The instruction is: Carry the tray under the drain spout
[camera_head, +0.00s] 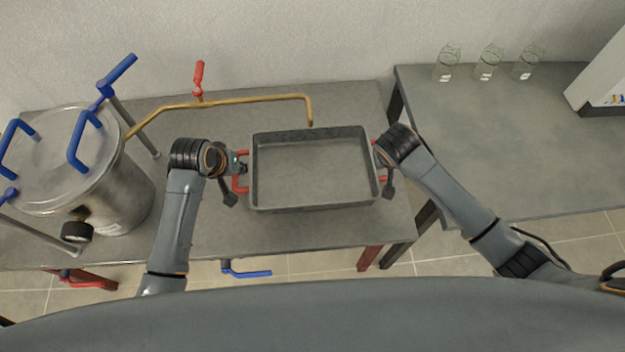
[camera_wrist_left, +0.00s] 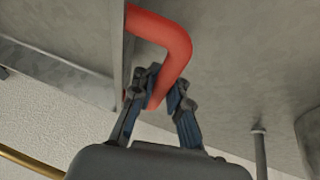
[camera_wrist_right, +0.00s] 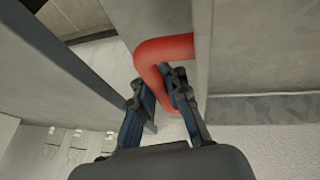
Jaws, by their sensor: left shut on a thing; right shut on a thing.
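The grey rectangular tray (camera_head: 312,172) is empty and level in the head view, over the right part of the left workbench. Its far edge lies close to the open end of the brass drain spout (camera_head: 309,112). My left gripper (camera_head: 240,172) is shut on the tray's left red handle, which shows in the left wrist view (camera_wrist_left: 172,45). My right gripper (camera_head: 382,170) is shut on the right red handle, which shows in the right wrist view (camera_wrist_right: 160,55). I cannot tell whether the tray touches the bench.
A steel vessel (camera_head: 90,180) with blue handles stands at the left and feeds the brass pipe, which has a red valve lever (camera_head: 198,78). A second table (camera_head: 500,150) at the right carries glass beakers (camera_head: 487,64). A wall closes the back.

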